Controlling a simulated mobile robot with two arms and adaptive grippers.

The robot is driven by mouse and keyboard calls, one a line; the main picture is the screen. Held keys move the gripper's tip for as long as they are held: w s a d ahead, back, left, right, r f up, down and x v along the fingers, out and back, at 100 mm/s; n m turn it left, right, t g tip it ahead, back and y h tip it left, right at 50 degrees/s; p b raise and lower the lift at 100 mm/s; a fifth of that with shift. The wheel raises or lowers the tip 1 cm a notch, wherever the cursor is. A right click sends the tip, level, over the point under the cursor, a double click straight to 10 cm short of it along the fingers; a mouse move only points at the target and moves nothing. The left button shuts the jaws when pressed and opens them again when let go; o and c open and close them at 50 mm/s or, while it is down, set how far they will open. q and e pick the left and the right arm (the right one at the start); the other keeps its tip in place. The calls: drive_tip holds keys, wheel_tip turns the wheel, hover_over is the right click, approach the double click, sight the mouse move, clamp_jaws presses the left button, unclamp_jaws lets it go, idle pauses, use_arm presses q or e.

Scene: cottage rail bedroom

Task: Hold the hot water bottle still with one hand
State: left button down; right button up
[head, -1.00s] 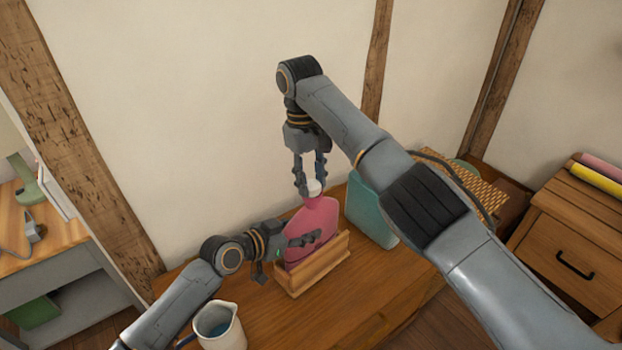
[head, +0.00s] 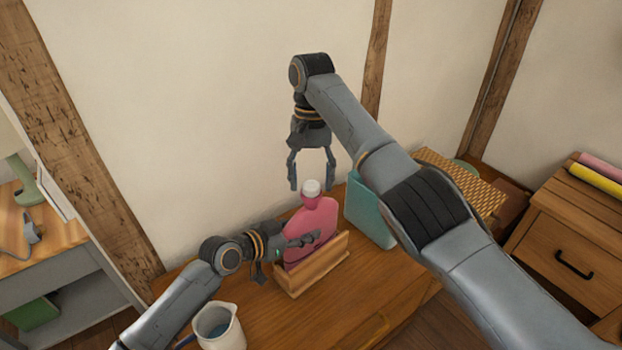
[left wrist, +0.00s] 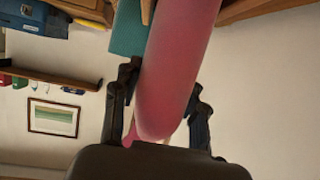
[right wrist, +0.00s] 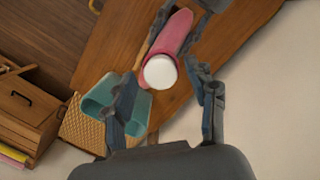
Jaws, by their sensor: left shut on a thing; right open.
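The pink hot water bottle (head: 322,216) stands upright in a wooden holder (head: 318,268) on the wooden table. Its white cap (head: 311,187) is on its neck. My left gripper (head: 300,240) is shut on the bottle's body from the left. In the left wrist view the pink body (left wrist: 180,70) lies between the fingers. My right gripper (head: 311,186) is open and empty just above the cap. In the right wrist view the white cap (right wrist: 160,72) shows beyond the open fingers (right wrist: 168,100), apart from them.
A teal container (head: 368,215) stands right of the bottle, with a woven box (head: 460,180) behind it. A white jug (head: 220,328) stands at the table's front left. A wooden drawer cabinet (head: 570,235) is at the right. Bare table lies in front of the holder.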

drive_tip(key=shift+r, duration=2)
drive_tip(key=shift+o, duration=0.6)
drive_tip(key=shift+w+d+r+n, duration=0.1)
drive_tip(key=shift+r+n, duration=0.1)
drive_tip(key=shift+n, duration=0.1)
wheel_tip(320, 180, up, 7)
drive_tip(key=d+n+t+y, duration=0.1)
drive_tip(key=n, duration=1.6)
drive_tip(key=shift+s+d+t+y, duration=0.25)
drive_tip(key=shift+d+t+y, duration=0.15)
drive_tip(key=f, duration=0.4)
drive_tip(key=a+f, duration=0.1)
drive_tip(key=f, duration=0.7)
drive_tip(key=shift+a, duration=0.4)
